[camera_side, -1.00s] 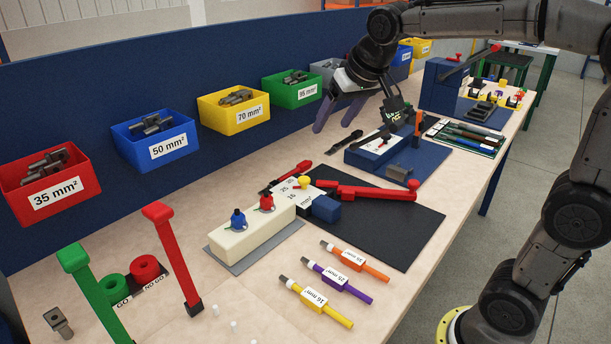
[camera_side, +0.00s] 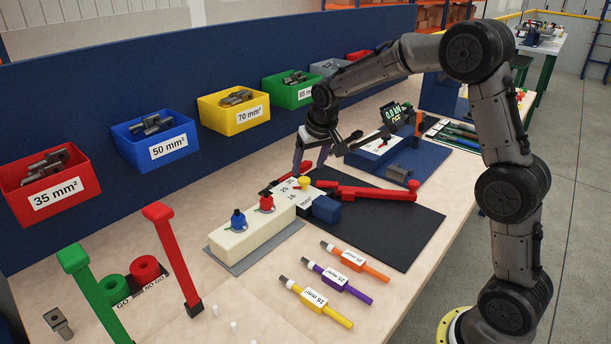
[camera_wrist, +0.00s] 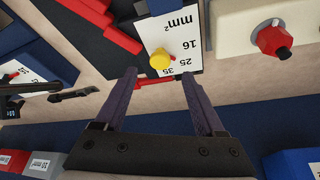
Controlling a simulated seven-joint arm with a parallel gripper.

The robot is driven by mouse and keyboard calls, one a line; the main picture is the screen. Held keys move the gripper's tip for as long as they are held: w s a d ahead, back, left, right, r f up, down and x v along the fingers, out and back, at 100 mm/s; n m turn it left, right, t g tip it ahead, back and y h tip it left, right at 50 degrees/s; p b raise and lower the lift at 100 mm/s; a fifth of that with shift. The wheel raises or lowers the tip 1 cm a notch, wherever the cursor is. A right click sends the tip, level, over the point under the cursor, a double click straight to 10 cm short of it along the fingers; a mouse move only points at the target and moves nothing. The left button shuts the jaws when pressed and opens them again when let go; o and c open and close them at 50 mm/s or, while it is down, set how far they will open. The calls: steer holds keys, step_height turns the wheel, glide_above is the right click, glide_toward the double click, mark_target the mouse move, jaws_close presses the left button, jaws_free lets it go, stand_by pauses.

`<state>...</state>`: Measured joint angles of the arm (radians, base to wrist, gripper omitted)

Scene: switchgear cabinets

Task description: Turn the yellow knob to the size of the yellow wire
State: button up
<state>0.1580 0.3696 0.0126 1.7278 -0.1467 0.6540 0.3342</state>
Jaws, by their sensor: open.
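The yellow knob (camera_side: 304,182) sits on a white plate (camera_side: 285,190) marked 16, 25, 35 and mm², on the crimping tool with red handles (camera_side: 365,191). In the wrist view the knob (camera_wrist: 160,61) is beside the numbers; which one it points at is hard to tell. The yellow wire (camera_side: 325,308) lies on the table at the front, its tag reading 16 mm². My gripper (camera_side: 311,162) is open and empty above the knob's plate, slightly behind it. In the wrist view its two purple fingers (camera_wrist: 158,78) are spread, tips just short of the knob and apart from it.
A cream block (camera_side: 252,231) with a blue knob (camera_side: 238,219) and a red knob (camera_side: 266,202) stands close beside the plate. Purple (camera_side: 341,284) and orange (camera_side: 357,262) wires lie beside the yellow one. A blue fixture (camera_side: 385,148) stands behind. The black mat (camera_side: 400,225) has free room.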

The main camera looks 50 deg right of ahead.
mark_target(304, 179)
steer(key=shift+x, duration=2.55)
jaws_close()
